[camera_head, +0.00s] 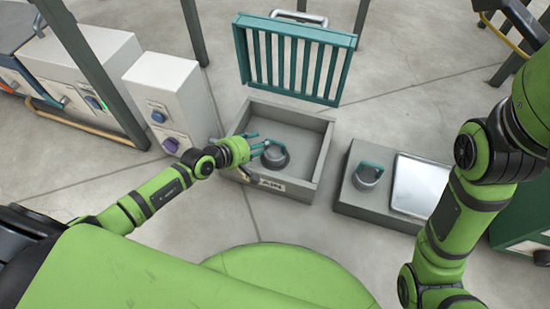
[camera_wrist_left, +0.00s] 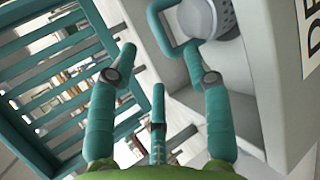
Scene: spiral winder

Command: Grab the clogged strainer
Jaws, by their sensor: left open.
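A grey round strainer (camera_head: 275,158) with a teal loop handle sits inside the open drain box (camera_head: 325,160). In the left wrist view the strainer (camera_wrist_left: 222,22) is at the upper right, with perforations on its side and its handle (camera_wrist_left: 158,28) towards the gripper. My left gripper (camera_head: 261,142) is over the box's left part, beside the strainer. Its fingers are spread and empty in the left wrist view (camera_wrist_left: 160,62); one fingertip overlaps the handle's end there, and I cannot tell if they touch. My right gripper is out of view.
A teal grate lid (camera_head: 290,62) stands raised at the box's back edge. A second strainer (camera_head: 367,177) with a teal handle stands on a grey block (camera_head: 378,212) to the right, beside a pale tray (camera_head: 421,185). A white control cabinet (camera_head: 170,90) stands to the left.

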